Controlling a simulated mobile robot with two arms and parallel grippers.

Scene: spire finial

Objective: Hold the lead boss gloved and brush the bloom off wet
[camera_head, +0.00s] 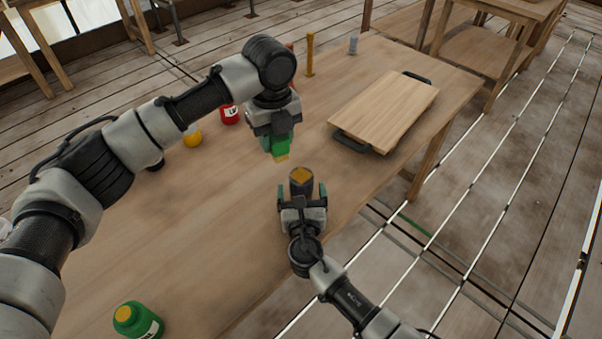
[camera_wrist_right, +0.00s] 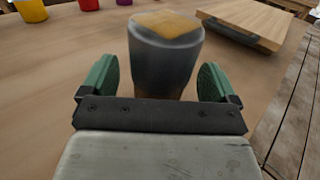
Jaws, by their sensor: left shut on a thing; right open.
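A dark grey cylinder with a yellow-brown patch on top, apparently the lead boss (camera_head: 301,186), stands upright on the wooden table. My right gripper (camera_head: 302,192) is open, with its green fingers on either side of the boss. In the right wrist view the boss (camera_wrist_right: 165,62) stands between and beyond the fingers (camera_wrist_right: 158,80), with gaps at both sides. My left gripper (camera_head: 281,143) is shut on a small yellow-tipped thing (camera_head: 281,157), mostly hidden by the fingers. It hangs above the table, behind and slightly left of the boss, apart from it. I cannot tell whether this is the brush.
A wooden board with dark handles (camera_head: 386,110) lies at the right. A red container (camera_head: 229,114) and a yellow one (camera_head: 192,136) stand behind my left arm. A green bottle (camera_head: 137,322) stands at the front left. The table's middle is clear.

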